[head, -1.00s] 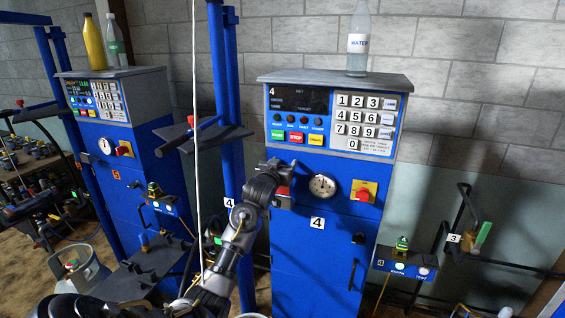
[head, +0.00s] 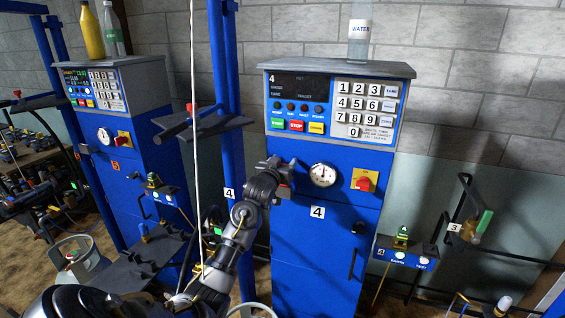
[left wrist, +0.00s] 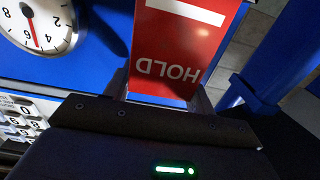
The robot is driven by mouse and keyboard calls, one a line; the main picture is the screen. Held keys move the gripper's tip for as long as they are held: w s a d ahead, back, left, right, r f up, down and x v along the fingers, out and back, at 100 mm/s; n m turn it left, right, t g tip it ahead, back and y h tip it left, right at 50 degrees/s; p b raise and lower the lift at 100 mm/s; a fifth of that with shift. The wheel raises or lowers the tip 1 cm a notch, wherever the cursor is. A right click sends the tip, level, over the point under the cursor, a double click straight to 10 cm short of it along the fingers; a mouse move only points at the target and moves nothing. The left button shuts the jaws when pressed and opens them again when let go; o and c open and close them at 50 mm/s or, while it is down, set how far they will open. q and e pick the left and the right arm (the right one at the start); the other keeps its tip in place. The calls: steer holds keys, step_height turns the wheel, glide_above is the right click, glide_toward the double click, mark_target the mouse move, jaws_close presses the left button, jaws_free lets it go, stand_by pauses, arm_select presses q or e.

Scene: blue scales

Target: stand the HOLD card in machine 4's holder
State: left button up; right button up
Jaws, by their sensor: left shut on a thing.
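My left gripper (head: 275,174) is at the front of machine 4 (head: 318,255), left of its round dial. It is shut on the red HOLD card (left wrist: 178,50), which shows large in the left wrist view with its lettering upside down there. In the head view, the gripper hides most of the card and only a bit of red shows beside it. Machine 4's card holder cannot be made out; the gripper and card cover that part of the front. I cannot tell whether the card touches the machine. My right gripper is not in view.
The dial (head: 323,175) and a red knob on a yellow plate (head: 364,181) are right of the gripper. A blue post (head: 229,110) and a thin white hose (head: 196,130) stand left. A water bottle (head: 360,32) stands on machine 4.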

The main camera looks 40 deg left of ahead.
arm_select(q)
steer(key=shift+f+b, duration=0.45)
steer(key=shift+f, duration=0.45)
steer(key=o, duration=1.3)
steer(key=shift+s+d+f, duration=0.1)
steer(key=shift+s+d, duration=0.1)
steer(key=shift+s, duration=0.35)
steer(key=b+v, duration=0.3)
steer(key=v, duration=0.6)
steer(key=shift+s+d, duration=0.15)
steer(key=shift+s, duration=0.2)
